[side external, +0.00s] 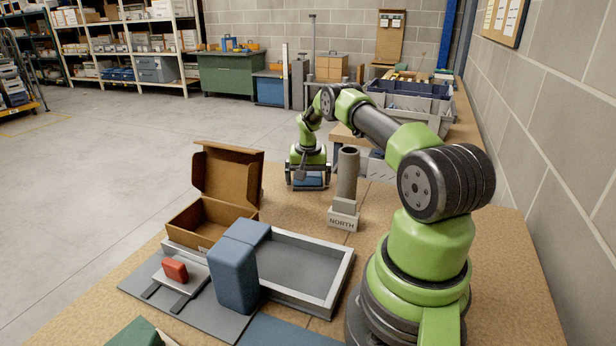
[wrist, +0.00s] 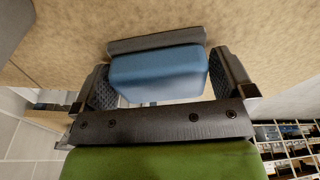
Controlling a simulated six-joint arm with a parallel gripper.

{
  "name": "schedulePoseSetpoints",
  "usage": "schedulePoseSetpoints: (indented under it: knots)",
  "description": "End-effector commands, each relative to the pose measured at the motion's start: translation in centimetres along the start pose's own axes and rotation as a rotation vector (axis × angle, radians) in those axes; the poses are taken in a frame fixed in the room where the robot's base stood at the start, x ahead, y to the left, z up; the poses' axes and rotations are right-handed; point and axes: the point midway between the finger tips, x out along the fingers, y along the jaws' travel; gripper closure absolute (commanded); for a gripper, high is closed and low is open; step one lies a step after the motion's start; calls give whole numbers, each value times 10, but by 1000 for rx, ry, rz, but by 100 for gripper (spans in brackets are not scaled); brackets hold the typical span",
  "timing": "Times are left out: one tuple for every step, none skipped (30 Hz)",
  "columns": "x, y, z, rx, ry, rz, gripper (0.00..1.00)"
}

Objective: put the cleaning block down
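The cleaning block (wrist: 158,75) is blue with a dark grey strip along its far side. In the wrist view it fills the space between the two finger pads of my gripper (wrist: 162,80), which appear to press on its two ends. In the side view my gripper (side external: 308,183) points down at the far part of the cork-coloured bench, with the blue of the block (side external: 311,183) low between the fingers. Whether its underside touches the bench top cannot be told.
A grey post on a base marked NORTH (side external: 342,218) stands just right of my gripper. Nearer are an open cardboard box (side external: 203,222), a grey-rimmed tray (side external: 330,290), a tall blue block (side external: 233,278) and a red piece (side external: 175,270). Grey bins (side external: 425,112) stand behind.

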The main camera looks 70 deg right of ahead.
Motion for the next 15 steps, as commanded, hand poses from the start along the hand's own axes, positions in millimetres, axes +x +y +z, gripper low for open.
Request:
schedulePoseSetpoints:
  knots:
    - [-1, 0, 0, 0, 0, 0, 0]
    - [-2, 0, 0, 0, 1, 0, 0]
    - [-5, 0, -1, 0, 2, -1, 0]
    - [-7, 0, -1, 0, 2, -1, 0]
    - [-10, 0, -1, 0, 1, 0, 0]
    - [-15, 0, -2, 0, 3, -1, 0]
    - [-20, 0, -1, 0, 2, -1, 0]
    - [-25, 0, -2, 0, 3, -1, 0]
    - [-33, 0, -2, 0, 4, -1, 0]
    - [-39, 0, -1, 0, 3, -1, 0]
    - [-46, 0, -2, 0, 4, -1, 0]
    - [-56, -1, -2, 0, 5, -2, 0]
    - [-62, -1, -2, 0, 5, -2, 0]
    - [-69, 0, -1, 0, 5, -2, 0]
    - [-78, -1, -1, 0, 4, -2, 0]
